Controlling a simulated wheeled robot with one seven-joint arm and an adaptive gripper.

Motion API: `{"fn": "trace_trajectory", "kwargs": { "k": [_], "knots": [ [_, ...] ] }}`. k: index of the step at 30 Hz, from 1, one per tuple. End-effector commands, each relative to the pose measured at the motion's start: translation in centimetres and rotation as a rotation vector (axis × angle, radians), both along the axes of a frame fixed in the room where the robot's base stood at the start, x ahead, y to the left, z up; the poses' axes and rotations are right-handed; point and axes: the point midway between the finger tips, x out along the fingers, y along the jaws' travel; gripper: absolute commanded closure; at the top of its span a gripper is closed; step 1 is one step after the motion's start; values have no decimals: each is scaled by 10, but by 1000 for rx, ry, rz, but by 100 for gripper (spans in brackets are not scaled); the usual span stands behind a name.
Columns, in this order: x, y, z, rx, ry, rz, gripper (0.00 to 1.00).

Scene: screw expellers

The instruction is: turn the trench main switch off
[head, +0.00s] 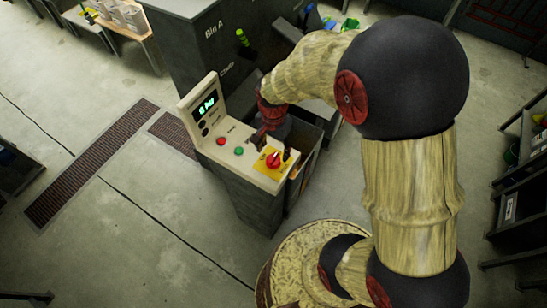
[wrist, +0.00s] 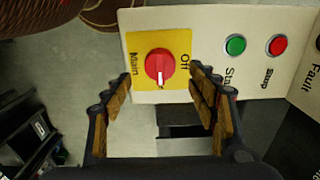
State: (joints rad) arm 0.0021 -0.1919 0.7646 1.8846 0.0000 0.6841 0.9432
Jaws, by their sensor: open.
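The main switch is a red rotary knob (wrist: 160,65) on a yellow plate (wrist: 143,92), at the near end of the cream control panel. The plate reads "Main" on its left and "Off" on its right in the wrist view. The knob's white mark points down in that view, not at "Off". In the head view the knob (head: 273,160) is at the panel's right end. My gripper (wrist: 164,82) is open, with its fingers to either side of the knob and apart from it. In the head view my gripper (head: 270,138) hangs just over the panel; its fingertips are hard to make out.
A green start button (wrist: 235,45) and a red stop button (wrist: 277,45) sit beside the switch. The panel has an upright display (head: 205,106). A dark machine (head: 215,45) marked "Bin A" stands behind. The floor left of the panel is free around a grate (head: 85,165).

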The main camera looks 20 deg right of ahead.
Motion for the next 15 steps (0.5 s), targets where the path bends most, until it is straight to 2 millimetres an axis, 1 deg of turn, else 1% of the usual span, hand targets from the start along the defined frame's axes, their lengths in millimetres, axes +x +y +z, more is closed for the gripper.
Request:
{"fn": "trace_trajectory", "kwargs": {
  "k": [1,7,12,15],
  "knots": [
    [-1,0,-10,0,5,1,41],
    [-1,0,-40,0,4,2,41],
    [0,0,-53,0,0,2,41],
    [0,0,-56,-1,1,3,41]
  ]
}}
